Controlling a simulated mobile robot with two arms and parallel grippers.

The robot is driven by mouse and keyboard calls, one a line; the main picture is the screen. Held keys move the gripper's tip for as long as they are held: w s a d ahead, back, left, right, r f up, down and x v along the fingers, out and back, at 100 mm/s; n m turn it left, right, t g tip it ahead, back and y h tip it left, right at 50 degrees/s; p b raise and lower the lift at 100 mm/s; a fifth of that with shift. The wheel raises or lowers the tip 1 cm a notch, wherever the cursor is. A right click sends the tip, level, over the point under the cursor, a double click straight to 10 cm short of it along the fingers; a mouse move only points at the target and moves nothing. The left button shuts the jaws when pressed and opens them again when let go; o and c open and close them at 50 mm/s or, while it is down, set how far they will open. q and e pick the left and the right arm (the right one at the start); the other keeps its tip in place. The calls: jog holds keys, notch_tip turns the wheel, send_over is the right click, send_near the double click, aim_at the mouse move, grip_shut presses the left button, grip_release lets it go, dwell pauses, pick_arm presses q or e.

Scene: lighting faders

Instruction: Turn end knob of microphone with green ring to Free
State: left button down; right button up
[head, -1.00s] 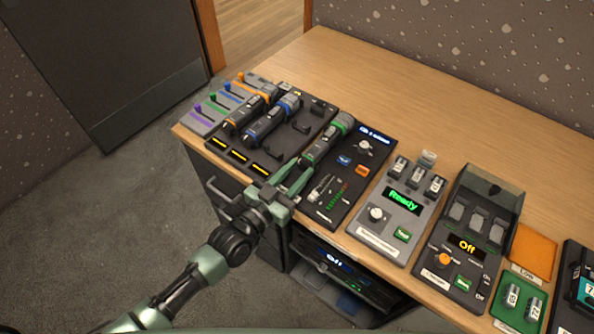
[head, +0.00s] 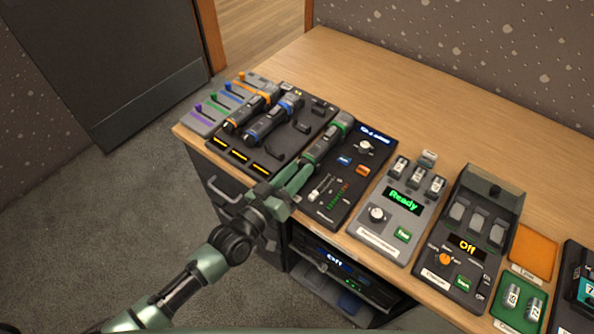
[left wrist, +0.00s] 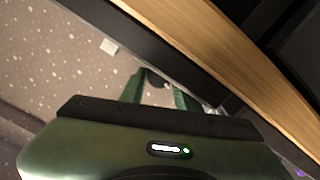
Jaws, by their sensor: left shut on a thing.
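In the left wrist view, a dark round end, likely the knob (left wrist: 155,79), shows between the two green fingers. The knob's marking cannot be read. My right gripper is not in view.
The microphones with the orange ring (head: 250,110) and blue ring (head: 272,119) lie close by on the left. Colored faders (head: 222,102) are at the far left. A grey box reading Ready (head: 399,208) and a box reading Off (head: 468,240) stand to the right. The desk's back (head: 400,105) is clear.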

pick_arm(q)
jog(key=c, duration=1)
grip_release()
jog(key=shift+f, duration=0.2)
jog(key=shift+m, duration=0.3)
